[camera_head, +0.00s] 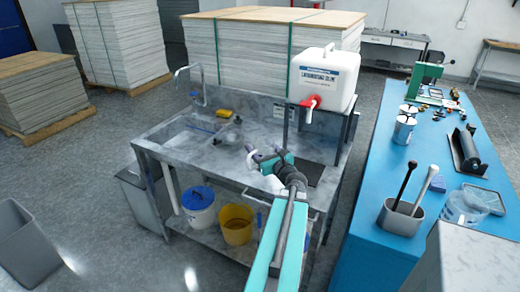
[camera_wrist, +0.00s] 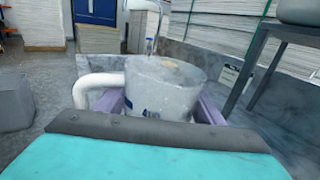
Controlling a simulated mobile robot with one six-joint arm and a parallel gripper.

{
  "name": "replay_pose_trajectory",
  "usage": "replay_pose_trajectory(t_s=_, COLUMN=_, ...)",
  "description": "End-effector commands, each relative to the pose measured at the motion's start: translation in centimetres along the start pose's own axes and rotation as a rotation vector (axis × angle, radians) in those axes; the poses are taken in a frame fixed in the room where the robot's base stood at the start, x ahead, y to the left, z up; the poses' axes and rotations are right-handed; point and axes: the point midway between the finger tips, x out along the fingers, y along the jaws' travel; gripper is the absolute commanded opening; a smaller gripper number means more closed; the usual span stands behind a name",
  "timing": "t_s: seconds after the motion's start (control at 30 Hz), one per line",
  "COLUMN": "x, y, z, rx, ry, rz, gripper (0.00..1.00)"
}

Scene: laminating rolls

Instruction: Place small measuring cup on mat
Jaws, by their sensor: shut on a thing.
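In the wrist view a small translucent measuring cup (camera_wrist: 165,88) with a white handle on its left stands upright between the purple fingers of my gripper (camera_wrist: 168,106), which is shut on it. The cup's lower part is hidden behind my gripper body. In the head view my gripper (camera_head: 264,158) is over the metal counter, and the cup is hard to make out at its tip. The dark mat (camera_head: 313,174) lies on the counter to the right of my gripper, partly hidden by my arm.
A white dispenser (camera_head: 323,80) with a red tap stands on a frame above the counter's back right. The sink (camera_head: 185,138) and faucet (camera_head: 190,78) are at the left. Small metal items (camera_head: 230,137) and a yellow sponge (camera_head: 224,113) lie between. A blue table (camera_head: 375,200) stands at right.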

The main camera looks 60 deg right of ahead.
Motion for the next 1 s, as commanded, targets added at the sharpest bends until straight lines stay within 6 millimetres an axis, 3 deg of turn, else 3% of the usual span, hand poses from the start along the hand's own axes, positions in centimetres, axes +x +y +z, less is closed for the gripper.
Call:
replay_pose_trajectory(t_s=0.17, x=0.6, y=1.3, z=0.0, rx=0.000, ry=-0.001, rz=0.025, gripper=0.39)
replay_pose_trajectory(t_s=0.37, x=2.3, y=6.0, z=-0.1, rx=-0.002, ry=-0.004, rz=0.116, gripper=0.39)
replay_pose_trajectory(t_s=0.7, x=5.3, y=19.1, z=-0.3, rx=-0.007, ry=-0.011, rz=0.369, gripper=0.39)
replay_pose_trajectory(t_s=1.0, x=5.7, y=31.1, z=-0.5, rx=-0.009, ry=-0.018, rz=0.601, gripper=0.39)
